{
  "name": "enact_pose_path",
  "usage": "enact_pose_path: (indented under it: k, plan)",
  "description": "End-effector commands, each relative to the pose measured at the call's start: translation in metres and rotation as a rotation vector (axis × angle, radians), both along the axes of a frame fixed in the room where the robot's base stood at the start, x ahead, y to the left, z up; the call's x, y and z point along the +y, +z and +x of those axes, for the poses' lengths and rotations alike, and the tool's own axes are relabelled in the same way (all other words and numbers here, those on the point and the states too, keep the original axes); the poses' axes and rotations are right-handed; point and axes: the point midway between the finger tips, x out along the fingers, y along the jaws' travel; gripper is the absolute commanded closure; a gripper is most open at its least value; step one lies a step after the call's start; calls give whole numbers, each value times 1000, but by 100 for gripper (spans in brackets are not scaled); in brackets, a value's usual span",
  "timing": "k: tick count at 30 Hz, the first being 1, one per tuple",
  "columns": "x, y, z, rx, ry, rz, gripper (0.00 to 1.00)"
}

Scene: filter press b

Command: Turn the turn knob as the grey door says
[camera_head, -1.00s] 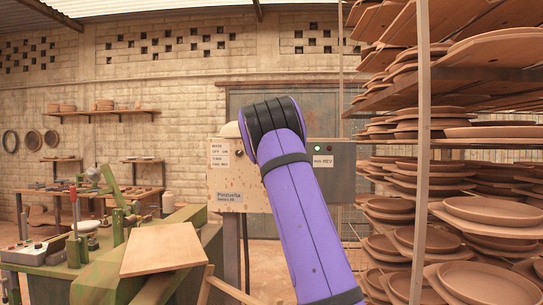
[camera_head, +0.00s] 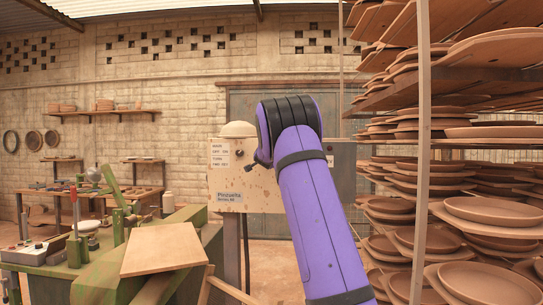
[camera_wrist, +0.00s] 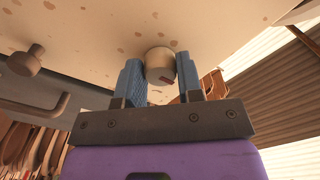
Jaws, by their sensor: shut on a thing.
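In the wrist view my gripper (camera_wrist: 160,70) has its two blue fingers on either side of a short, pale round turn knob (camera_wrist: 160,62) on the cream panel. It is shut on the knob, which has a small red mark near its end. The cream, rust-spotted panel (camera_head: 230,185) carries small labels and a "Pinzuella" plate. The grey door (camera_head: 344,165) is to its right, mostly behind my arm; a sliver of its label shows but cannot be read.
A tall rack of clay plates (camera_head: 465,208) stands at the right. A green bench (camera_head: 60,260) with a wooden board is at the left.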

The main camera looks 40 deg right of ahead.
Motion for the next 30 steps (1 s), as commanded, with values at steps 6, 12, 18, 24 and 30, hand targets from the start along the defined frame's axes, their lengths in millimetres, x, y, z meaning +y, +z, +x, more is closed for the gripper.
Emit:
enact_pose_path:
  k: [6,12,18,24,30]
  plan:
    - [-1,0,-1,-158,-2,134,90]
    - [-1,1,-1,-299,-2,255,90]
    - [-1,1,-1,-420,-1,359,90]
    - [-1,1,0,-510,-1,436,90]
    - [0,1,0,-563,-1,481,90]
